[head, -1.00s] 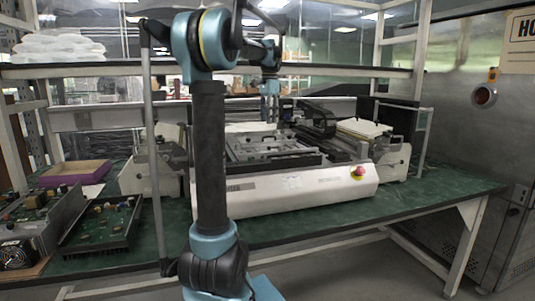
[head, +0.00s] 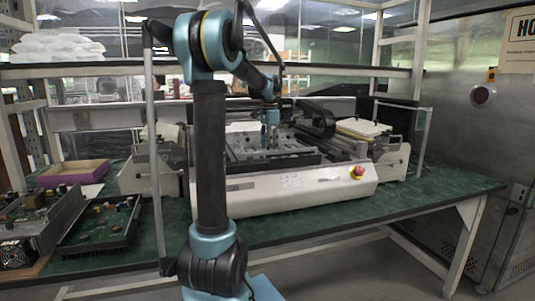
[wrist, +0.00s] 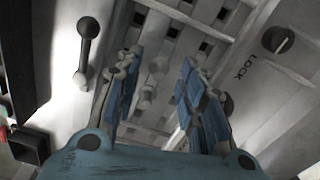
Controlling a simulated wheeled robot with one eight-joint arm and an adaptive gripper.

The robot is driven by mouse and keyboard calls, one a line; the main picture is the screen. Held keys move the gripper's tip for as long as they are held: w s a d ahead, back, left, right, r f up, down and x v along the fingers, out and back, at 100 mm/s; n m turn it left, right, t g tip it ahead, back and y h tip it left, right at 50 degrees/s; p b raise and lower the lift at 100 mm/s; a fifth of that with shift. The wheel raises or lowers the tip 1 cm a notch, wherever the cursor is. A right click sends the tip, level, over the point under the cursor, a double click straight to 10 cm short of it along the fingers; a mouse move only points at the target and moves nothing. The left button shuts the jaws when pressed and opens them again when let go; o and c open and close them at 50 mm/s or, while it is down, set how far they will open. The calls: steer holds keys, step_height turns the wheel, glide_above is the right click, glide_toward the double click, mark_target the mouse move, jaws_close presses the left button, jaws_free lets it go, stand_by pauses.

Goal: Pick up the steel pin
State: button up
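A small grey metal piece with rounded ends (wrist: 150,94), which looks like the steel pin, shows between my fingers in the wrist view. It is dim and blurred, and I cannot tell whether it stands or lies. My gripper (wrist: 160,74) is open, with its two blue-padded fingers apart on either side of that piece and a gap showing to each. In the head view my gripper (head: 271,138) is low over the top of the white machine (head: 300,190). The pin is too small to make out in the head view.
A dark handle with rounded ends (wrist: 86,50) and a knob marked LOCK (wrist: 278,40) flank my gripper on the machine top. A dark carriage (head: 316,118) stands to the right. A purple-edged box (head: 75,172) and circuit boards (head: 100,222) lie at the left of the green bench.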

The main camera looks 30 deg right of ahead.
steer(key=shift+f, duration=0.4)
jaws_close()
steer(key=shift+r, duration=0.1)
